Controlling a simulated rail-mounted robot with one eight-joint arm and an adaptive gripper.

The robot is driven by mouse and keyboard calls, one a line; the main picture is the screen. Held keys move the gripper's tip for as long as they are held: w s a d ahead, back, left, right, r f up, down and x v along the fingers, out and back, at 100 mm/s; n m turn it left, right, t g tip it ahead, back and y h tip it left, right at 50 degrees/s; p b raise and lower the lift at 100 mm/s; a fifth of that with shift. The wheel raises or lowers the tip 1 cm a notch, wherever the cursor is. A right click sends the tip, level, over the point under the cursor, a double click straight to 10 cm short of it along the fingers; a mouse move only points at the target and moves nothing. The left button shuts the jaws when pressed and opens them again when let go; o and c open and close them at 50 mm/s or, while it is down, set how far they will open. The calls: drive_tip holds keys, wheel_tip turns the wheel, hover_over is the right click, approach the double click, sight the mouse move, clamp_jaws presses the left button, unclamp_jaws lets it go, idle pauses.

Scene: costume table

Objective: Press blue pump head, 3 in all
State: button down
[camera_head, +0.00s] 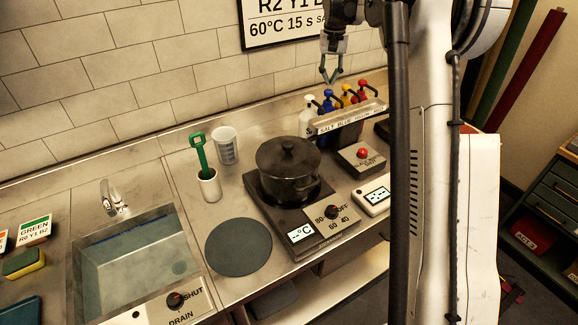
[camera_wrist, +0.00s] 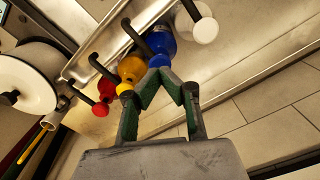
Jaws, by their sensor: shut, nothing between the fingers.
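In the head view the blue pump head (camera_head: 328,93) tops a blue bottle in the rack between the white and yellow bottles. My gripper (camera_head: 329,82) is shut and empty, pointing down just above the blue pump head. In the wrist view my fingertips (camera_wrist: 164,73) meet right in front of the blue bottle (camera_wrist: 160,40) and overlap its near edge. Whether they touch the pump head cannot be told.
The white pump (camera_wrist: 205,30) stands on one side, the yellow (camera_wrist: 131,68) and red (camera_wrist: 104,90) bottles on the other, close by. A labelled rack board (camera_head: 345,118) fronts them. A dark lidded pot (camera_head: 288,170) sits on a hotplate nearby. The tiled wall (camera_head: 180,50) is behind.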

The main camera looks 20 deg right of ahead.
idle(0.5)
drive_tip(key=shift+r+p, duration=1.55)
drive_tip(key=shift+r, duration=1.45)
drive_tip(key=s+a+r+n+t+b, duration=0.1)
drive_tip(key=s+a+r+t+b, duration=0.1)
drive_tip(key=s+a, duration=0.7)
drive_tip(key=s+a+r+n+t+b, duration=0.1)
drive_tip(key=s+a+t+b, duration=0.15)
drive_tip(key=s+a, duration=0.65)
drive_tip(key=s+a+f+t+b, duration=0.1)
drive_tip(key=s+f, duration=0.3)
drive_tip(key=s, duration=0.3)
drive_tip(key=s+a+f+n+b, duration=0.1)
drive_tip(key=s+a+f, duration=0.1)
drive_tip(key=s+f, duration=0.3)
drive_tip(key=s+a+f+t+b, duration=0.1)
drive_tip(key=s+f, duration=0.4)
drive_tip(key=s, duration=0.6)
drive_tip(key=shift+s+a+n+t+b, duration=0.15)
drive_tip(key=shift+a+n+t+b, duration=0.1)
drive_tip(key=shift+n+t+b, duration=0.25)
